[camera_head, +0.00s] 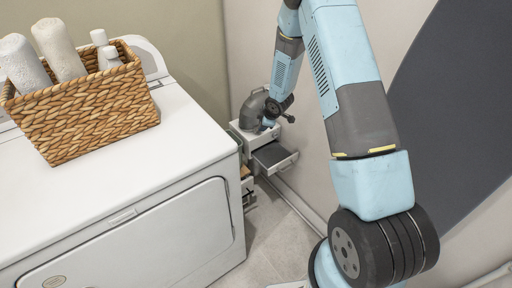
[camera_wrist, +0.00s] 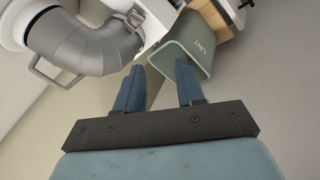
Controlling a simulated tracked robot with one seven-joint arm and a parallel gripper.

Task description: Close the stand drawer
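The stand (camera_head: 246,137) is a small white unit in the corner behind the washer-like machine in the head view. Its drawer (camera_head: 274,156) is pulled out toward the lower right, with a dark inside and a pale front with a bar handle (camera_head: 287,163). My gripper (camera_head: 268,122) is above the drawer, close to the stand top, and small in this view. In the wrist view my gripper (camera_wrist: 158,88) has its two blue fingers apart with nothing held between them. I cannot tell the drawer for certain in the wrist view.
A grey duct elbow (camera_head: 252,109) stands on the stand and shows large in the wrist view (camera_wrist: 85,38). A green bin marked LINT (camera_wrist: 185,50) is by the right finger. A white machine (camera_head: 150,235) bears a wicker basket (camera_head: 90,110). Floor (camera_head: 275,225) before the drawer is clear.

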